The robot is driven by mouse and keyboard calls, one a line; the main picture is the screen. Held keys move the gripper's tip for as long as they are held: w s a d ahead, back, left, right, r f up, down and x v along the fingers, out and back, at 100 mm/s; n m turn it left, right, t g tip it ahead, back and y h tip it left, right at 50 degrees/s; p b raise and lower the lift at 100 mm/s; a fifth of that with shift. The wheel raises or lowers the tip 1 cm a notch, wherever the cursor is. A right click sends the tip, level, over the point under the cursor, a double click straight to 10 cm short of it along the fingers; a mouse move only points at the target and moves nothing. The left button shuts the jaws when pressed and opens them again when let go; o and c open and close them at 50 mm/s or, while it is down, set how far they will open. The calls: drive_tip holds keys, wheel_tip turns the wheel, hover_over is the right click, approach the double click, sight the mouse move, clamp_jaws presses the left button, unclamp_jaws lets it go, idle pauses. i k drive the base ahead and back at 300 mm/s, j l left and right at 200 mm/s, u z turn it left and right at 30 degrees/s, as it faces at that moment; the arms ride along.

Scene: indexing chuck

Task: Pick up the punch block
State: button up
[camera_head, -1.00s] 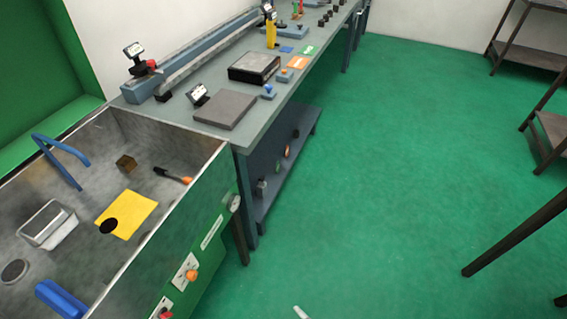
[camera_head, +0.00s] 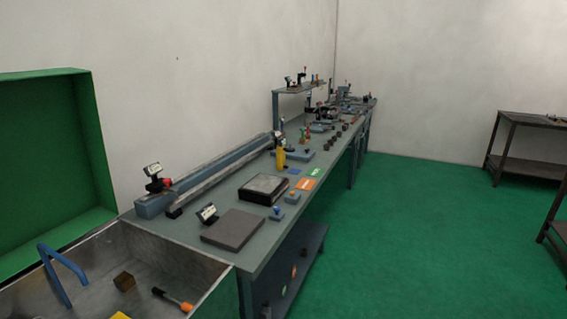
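I cannot tell for certain which object is the punch block. A row of small dark blocks (camera_head: 339,134) stands along the right edge of the long bench (camera_head: 232,262), too small to make out in detail. My gripper is not in view.
The bench carries a grey plate (camera_head: 232,229), a dark box (camera_head: 264,188), a long rail (camera_head: 215,172) and a yellow bottle (camera_head: 280,158). An orange-handled tool (camera_head: 172,299) lies in the tub. Green floor (camera_head: 430,240) is open to the right, before a dark table (camera_head: 535,121).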

sight(124, 281)
drive_tip(key=i+l+u, duration=0.3)
drive_tip(key=i, duration=0.25)
drive_tip(key=i+l+u, duration=0.3)
drive_tip(key=i+l, duration=0.2)
